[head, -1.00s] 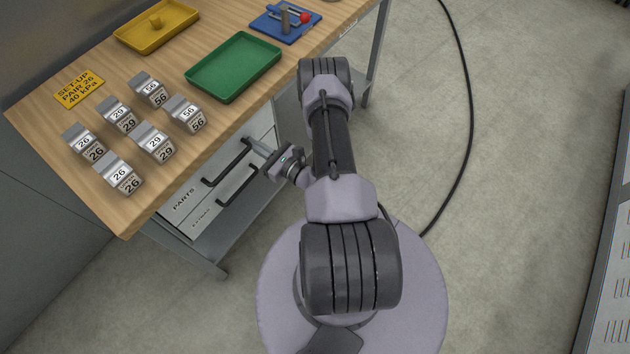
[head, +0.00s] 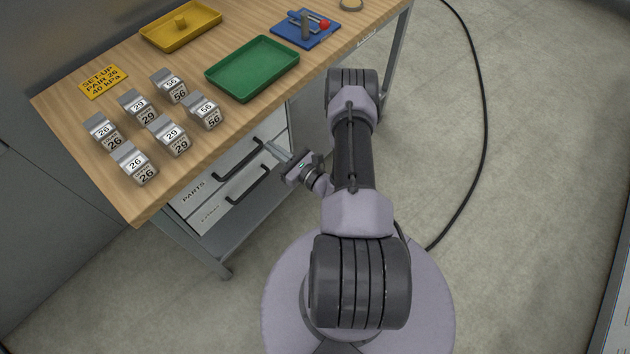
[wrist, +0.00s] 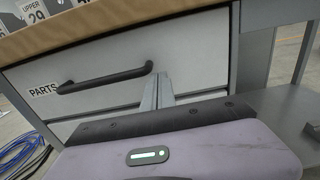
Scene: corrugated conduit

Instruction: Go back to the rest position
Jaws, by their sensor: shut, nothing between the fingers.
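My gripper (head: 277,150) is shut and empty in the head view, held in front of the bench's drawers with its fingers pointing up and left. In the wrist view the closed fingers (wrist: 157,92) stand before the drawer labelled PARTS (wrist: 130,70). That drawer (head: 195,196) and the one under it look closed. From the head view I cannot tell whether the fingertips touch the drawer front. My arm rises from the round base and folds beside the bench.
The wooden bench (head: 105,178) holds several numbered metal blocks (head: 140,165), a yellow set-up sign (head: 103,82), a yellow tray (head: 180,42), a green tray (head: 252,92) and a blue fixture (head: 300,42) with a red knob. A black cable (head: 484,120) lies on the open floor at right.

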